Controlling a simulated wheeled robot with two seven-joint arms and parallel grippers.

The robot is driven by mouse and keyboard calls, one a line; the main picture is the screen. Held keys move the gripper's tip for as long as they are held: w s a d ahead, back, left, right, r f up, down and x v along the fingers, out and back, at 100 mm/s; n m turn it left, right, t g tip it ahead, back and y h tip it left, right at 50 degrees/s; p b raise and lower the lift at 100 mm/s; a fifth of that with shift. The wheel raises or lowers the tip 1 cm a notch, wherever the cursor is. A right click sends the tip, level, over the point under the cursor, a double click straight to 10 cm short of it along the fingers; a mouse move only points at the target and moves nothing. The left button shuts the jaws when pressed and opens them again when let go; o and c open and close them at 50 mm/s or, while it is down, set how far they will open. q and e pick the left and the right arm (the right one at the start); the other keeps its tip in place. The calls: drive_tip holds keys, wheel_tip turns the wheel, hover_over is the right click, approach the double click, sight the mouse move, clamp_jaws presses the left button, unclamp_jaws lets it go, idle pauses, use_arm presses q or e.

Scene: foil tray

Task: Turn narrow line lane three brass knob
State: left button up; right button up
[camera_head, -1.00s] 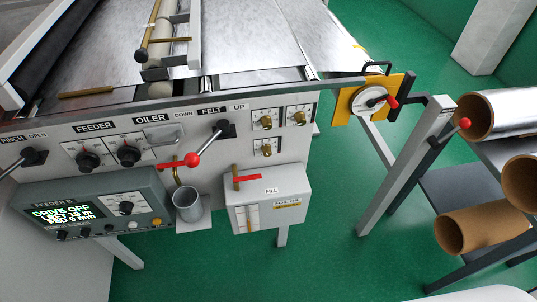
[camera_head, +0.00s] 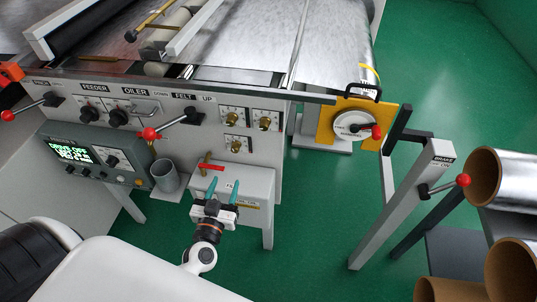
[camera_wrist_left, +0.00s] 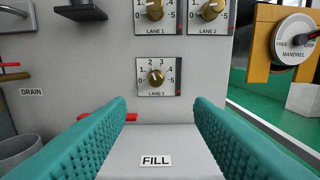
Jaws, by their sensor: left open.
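The lane three brass knob (camera_wrist_left: 155,77) sits on a small white dial plate marked LANE 3 on the panel front; it also shows in the head view (camera_head: 235,146). My right gripper is not in view.
The lane 1 knob (camera_wrist_left: 154,9) and lane 2 knob (camera_wrist_left: 211,9) sit just above. The FILL box (camera_wrist_left: 155,140) juts out below, with a red handle (camera_wrist_left: 108,117) at its left. A red-balled lever (camera_head: 150,134) sticks out left; the mandrel dial (camera_head: 352,125) is right.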

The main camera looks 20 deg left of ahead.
sight(234, 152)
use_arm(q)
drive_tip(key=x, duration=0.3)
drive_tip(key=a+x, duration=0.1)
drive_tip(key=shift+w+r+p, duration=0.25)
drive_tip(key=shift+r+p, duration=0.05)
drive_tip(key=shift+r, duration=0.05)
drive_tip(key=x, duration=0.7)
drive_tip(key=shift+w+f, duration=0.15)
drive_tip(key=shift+w, duration=0.1)
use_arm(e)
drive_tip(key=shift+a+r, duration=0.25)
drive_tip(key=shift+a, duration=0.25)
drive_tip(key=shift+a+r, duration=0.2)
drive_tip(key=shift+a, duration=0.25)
use_arm(q)
drive_tip(key=shift+c, duration=0.2)
drive_tip(key=c, duration=0.9)
drive_tip(key=shift+c, duration=0.3)
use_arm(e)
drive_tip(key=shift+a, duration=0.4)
